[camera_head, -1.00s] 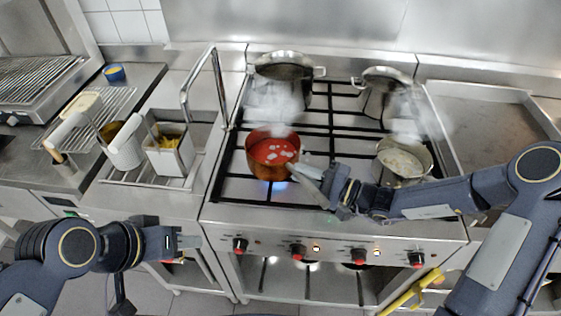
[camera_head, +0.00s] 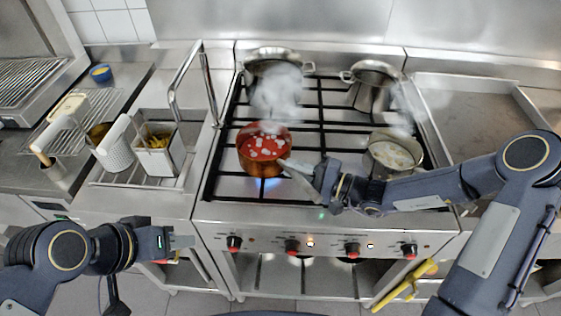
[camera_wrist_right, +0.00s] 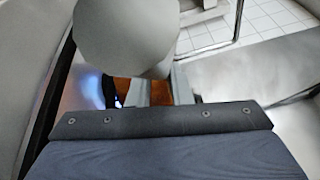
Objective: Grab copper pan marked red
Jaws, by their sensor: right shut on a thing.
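The copper pan (camera_head: 262,165), with red, white-flecked contents, is at the front left burner of the stove, over a blue flame. Its pale handle (camera_head: 295,172) points toward the front right. My right gripper (camera_head: 316,182) is shut on that handle. In the right wrist view a large pale rounded shape hides most of the pan, and a bit of copper (camera_wrist_right: 160,92) shows just beyond my gripper. My left gripper (camera_head: 186,241) is low in front of the left counter, away from the pan; its finger gap is too small to judge.
A steaming pot (camera_head: 275,68) stands behind the pan, another pot (camera_head: 371,90) at the back right, and a small pan (camera_head: 392,150) at the front right, close to my right arm. Fryer baskets (camera_head: 152,152) are at left. Knobs (camera_head: 291,246) line the stove front.

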